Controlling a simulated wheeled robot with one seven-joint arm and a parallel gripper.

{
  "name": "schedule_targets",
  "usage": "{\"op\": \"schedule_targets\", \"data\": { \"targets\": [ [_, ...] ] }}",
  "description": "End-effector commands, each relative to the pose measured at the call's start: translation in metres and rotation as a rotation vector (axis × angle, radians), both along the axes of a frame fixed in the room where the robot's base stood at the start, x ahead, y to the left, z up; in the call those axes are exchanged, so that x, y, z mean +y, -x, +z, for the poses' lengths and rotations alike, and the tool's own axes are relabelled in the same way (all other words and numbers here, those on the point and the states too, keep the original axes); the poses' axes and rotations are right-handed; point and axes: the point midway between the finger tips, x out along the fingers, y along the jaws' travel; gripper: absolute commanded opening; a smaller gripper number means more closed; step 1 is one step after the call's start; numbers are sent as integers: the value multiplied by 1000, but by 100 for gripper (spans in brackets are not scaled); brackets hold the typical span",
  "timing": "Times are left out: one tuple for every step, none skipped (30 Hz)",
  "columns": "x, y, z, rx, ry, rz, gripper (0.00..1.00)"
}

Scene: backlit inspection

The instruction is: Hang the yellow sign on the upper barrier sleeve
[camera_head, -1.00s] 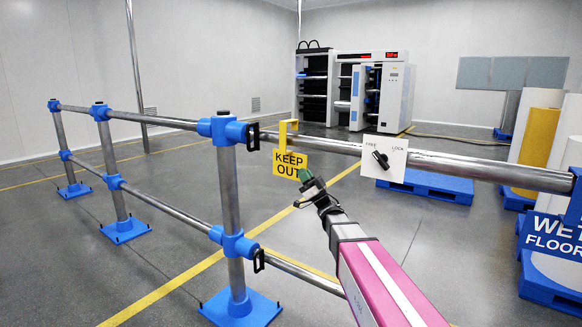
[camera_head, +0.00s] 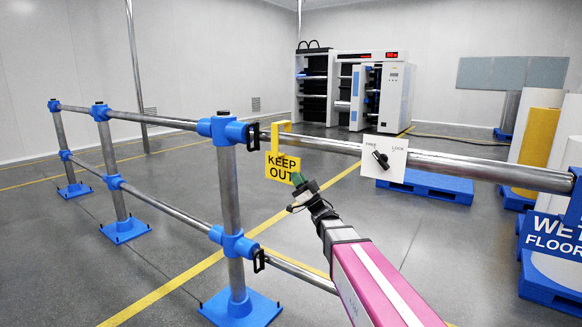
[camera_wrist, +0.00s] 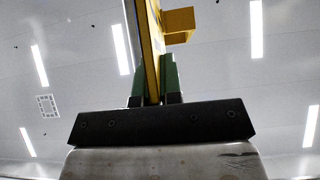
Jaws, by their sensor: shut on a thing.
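The yellow KEEP OUT sign (camera_head: 282,168) is upright, with a yellow hook (camera_head: 281,127) at its top. My gripper (camera_head: 299,181) is shut on the sign's lower right edge. In the wrist view the sign (camera_wrist: 152,45) stands nearly edge-on between my green fingers (camera_wrist: 155,80), and its hook (camera_wrist: 179,22) juts right. In the head view the hook overlaps the upper metal rail (camera_head: 330,146), just right of the blue upper sleeve (camera_head: 222,129) on the near post. I cannot tell whether the hook touches the rail; the sign partly hides the rail's left end.
A white FREE/LOCK plate with a black knob (camera_head: 384,157) is on the upper rail to the right. A lower rail (camera_head: 300,272) runs below. Blue-footed posts (camera_head: 240,310) stand left. A blue pallet (camera_head: 430,186) lies behind the rail. A blue wet-floor sign (camera_head: 550,235) stands at right.

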Motion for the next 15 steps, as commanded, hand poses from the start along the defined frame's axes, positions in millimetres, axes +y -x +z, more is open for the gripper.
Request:
{"op": "schedule_targets", "data": {
  "targets": [
    [1, 3, 0, 1, 0, 1, 0],
    [2, 5, 0, 1, 0, 1, 0],
    [3, 6, 0, 1, 0, 1, 0],
    [4, 7, 0, 1, 0, 1, 0],
    [5, 9, 0, 1, 0, 1, 0],
    [6, 10, 0, 1, 0, 1, 0],
    [7, 12, 0, 1, 0, 1, 0],
    [8, 13, 0, 1, 0, 1, 0],
    [9, 15, 0, 1, 0, 1, 0],
    [10, 16, 0, 1, 0, 1, 0],
    [11, 17, 0, 1, 0, 1, 0],
    [12, 19, 0, 1, 0, 1, 0],
    [13, 20, 0, 1, 0, 1, 0],
    [14, 22, 0, 1, 0, 1, 0],
    [15, 23, 0, 1, 0, 1, 0]
  ]
}}
